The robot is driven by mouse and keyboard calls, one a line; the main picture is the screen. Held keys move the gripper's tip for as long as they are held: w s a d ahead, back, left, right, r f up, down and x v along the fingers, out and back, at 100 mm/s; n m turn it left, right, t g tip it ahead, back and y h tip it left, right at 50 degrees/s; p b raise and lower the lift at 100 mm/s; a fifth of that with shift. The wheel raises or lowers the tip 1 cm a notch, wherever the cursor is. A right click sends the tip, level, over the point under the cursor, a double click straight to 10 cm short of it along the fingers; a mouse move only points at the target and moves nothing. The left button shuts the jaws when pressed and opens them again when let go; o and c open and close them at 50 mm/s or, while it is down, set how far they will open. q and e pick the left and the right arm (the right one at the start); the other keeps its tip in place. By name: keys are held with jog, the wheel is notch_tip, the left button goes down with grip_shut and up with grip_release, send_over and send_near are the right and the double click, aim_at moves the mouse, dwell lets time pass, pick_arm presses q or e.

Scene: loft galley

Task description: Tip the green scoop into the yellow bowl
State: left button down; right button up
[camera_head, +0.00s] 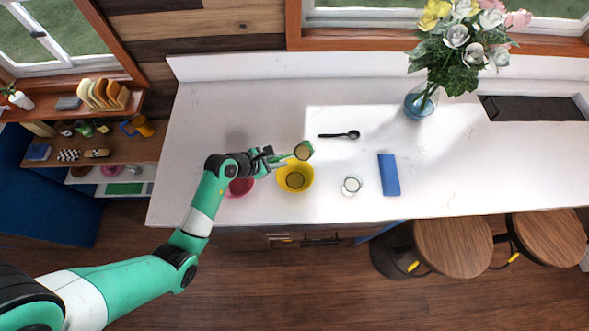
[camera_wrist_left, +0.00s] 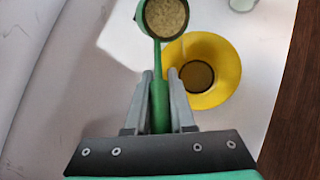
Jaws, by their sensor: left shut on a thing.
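The green scoop (camera_wrist_left: 157,52) has a round cup full of a tan grainy material. My left gripper (camera_wrist_left: 160,78) is shut on its handle. In the head view the scoop (camera_head: 304,150) is held above the counter, at the upper edge of the yellow bowl, and my left gripper (camera_head: 277,159) is to its left. The cup looks upright. The yellow bowl (camera_head: 308,182) stands on the counter; it also shows in the left wrist view (camera_wrist_left: 229,66), right of the gripper, with something darker inside at its bottom. My right gripper is not in view.
A pink bowl (camera_head: 240,187) sits left of the yellow bowl, partly behind my arm. A clear glass (camera_head: 351,185), a blue block (camera_head: 388,174) and a black spoon (camera_head: 340,134) lie to the right. A flower vase (camera_head: 420,103) stands at the back.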

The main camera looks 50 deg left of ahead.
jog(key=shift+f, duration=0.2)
pick_arm(q)
jog(key=shift+f+t+b, duration=0.3)
jog(key=shift+b, duration=0.2)
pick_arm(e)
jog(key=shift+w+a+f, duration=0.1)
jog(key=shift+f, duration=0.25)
pick_arm(q)
jog(key=shift+f+t+b, duration=0.3)
jog(key=shift+b, duration=0.2)
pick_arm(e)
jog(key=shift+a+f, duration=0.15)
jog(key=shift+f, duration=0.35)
pick_arm(q)
jog(key=shift+f+t+b, duration=0.4)
jog(key=shift+f+b, duration=0.1)
jog(key=shift+b, duration=0.4)
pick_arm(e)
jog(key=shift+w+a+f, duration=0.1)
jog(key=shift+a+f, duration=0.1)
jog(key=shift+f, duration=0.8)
